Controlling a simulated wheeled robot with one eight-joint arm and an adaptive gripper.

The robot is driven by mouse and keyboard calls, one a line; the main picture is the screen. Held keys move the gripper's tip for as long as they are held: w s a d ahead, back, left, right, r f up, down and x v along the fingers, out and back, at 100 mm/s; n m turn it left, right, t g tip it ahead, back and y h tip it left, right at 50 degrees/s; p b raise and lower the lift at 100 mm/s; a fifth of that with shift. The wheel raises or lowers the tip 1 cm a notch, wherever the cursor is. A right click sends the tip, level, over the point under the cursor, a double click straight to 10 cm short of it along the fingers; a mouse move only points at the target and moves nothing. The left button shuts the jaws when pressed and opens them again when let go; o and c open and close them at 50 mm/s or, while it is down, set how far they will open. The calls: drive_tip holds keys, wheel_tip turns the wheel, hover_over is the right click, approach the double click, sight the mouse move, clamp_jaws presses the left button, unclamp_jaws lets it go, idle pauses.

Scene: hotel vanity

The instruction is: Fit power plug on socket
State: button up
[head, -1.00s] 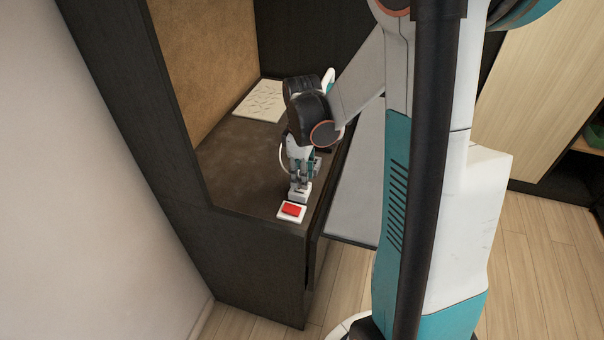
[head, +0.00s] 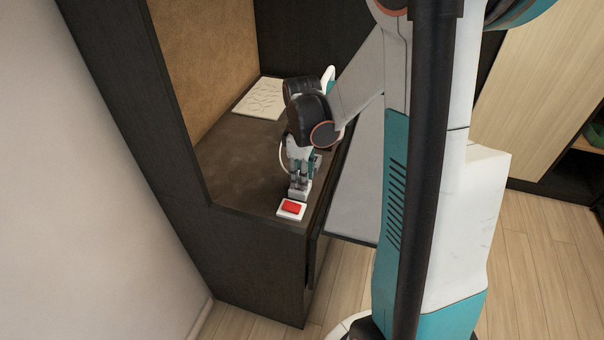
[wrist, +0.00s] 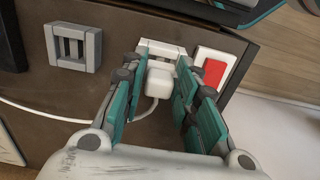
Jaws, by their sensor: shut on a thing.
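A white power plug (wrist: 160,80) sits between the teal fingers of my gripper (wrist: 161,73) in the wrist view. My gripper is shut on it. The plug's white cable (wrist: 70,118) runs down and away to the left. A pale socket frame (wrist: 162,47) lies right beyond the plug, beside a white plate with a red switch (wrist: 213,70). I cannot tell whether the plug's pins are in the socket, as the plug and fingers cover the contact. In the head view my gripper (head: 299,190) points down at the counter's front corner, just behind the red switch (head: 291,207).
A grey slotted frame (wrist: 73,47) lies on the dark counter (head: 235,165), left of the socket in the wrist view. A white patterned panel (head: 262,97) lies at the back of the counter. The counter's middle is clear; its edge is close to my gripper.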

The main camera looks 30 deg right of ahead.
drive_tip(key=shift+f+b, duration=0.55)
drive_tip(key=shift+f, duration=0.25)
drive_tip(key=o, duration=1.1)
drive_tip(key=shift+r, duration=0.1)
